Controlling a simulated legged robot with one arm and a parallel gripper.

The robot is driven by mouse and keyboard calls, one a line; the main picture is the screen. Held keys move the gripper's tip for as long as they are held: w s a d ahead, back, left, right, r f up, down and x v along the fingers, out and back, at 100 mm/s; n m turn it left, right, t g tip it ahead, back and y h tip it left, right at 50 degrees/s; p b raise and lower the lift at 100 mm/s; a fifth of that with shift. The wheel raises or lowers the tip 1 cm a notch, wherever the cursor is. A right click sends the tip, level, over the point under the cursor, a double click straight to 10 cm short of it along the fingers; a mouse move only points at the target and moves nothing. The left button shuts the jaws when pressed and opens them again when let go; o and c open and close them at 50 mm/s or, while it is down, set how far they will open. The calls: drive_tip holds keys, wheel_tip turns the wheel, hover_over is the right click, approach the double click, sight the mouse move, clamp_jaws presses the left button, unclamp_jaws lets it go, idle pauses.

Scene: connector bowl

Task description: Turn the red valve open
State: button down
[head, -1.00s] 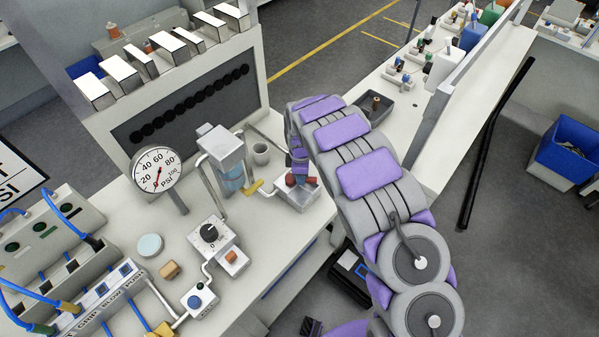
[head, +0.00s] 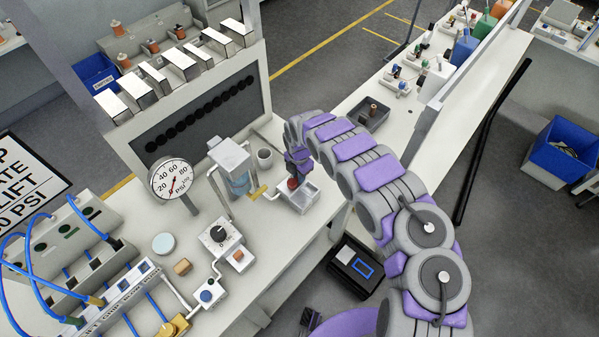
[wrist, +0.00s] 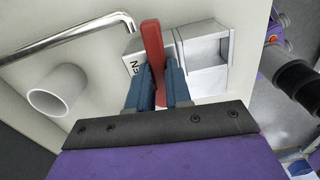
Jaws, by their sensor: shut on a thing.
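The red valve handle (wrist: 152,45) is a flat red lever on a small white block (wrist: 134,46) with dark lettering. In the wrist view it stands between the two blue fingers of my gripper (wrist: 157,82), which is shut on it. The handle's lower part is hidden between the fingers. In the head view my gripper (head: 294,176) points down over the red handle (head: 292,184), at the small metal box (head: 304,196) near the bench's right edge. The handle is mostly covered there.
A metal pipe (wrist: 75,37) and a white cup (wrist: 62,89) are left of the handle in the wrist view. In the head view, a blue-based filter unit (head: 235,170), a pressure gauge (head: 172,181) and a black dial (head: 218,234) stand to the left.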

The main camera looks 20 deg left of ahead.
drive_tip(key=shift+w+a+r+n, duration=0.15)
drive_tip(key=shift+w+n, duration=0.2)
drive_tip(key=shift+n, duration=0.15)
drive_tip(key=c, duration=1)
unclamp_jaws()
drive_tip(key=shift+c, duration=0.2)
drive_tip(key=shift+s, duration=0.1)
wheel_tip(320, 180, up, 17)
drive_tip(key=shift+a, duration=0.15)
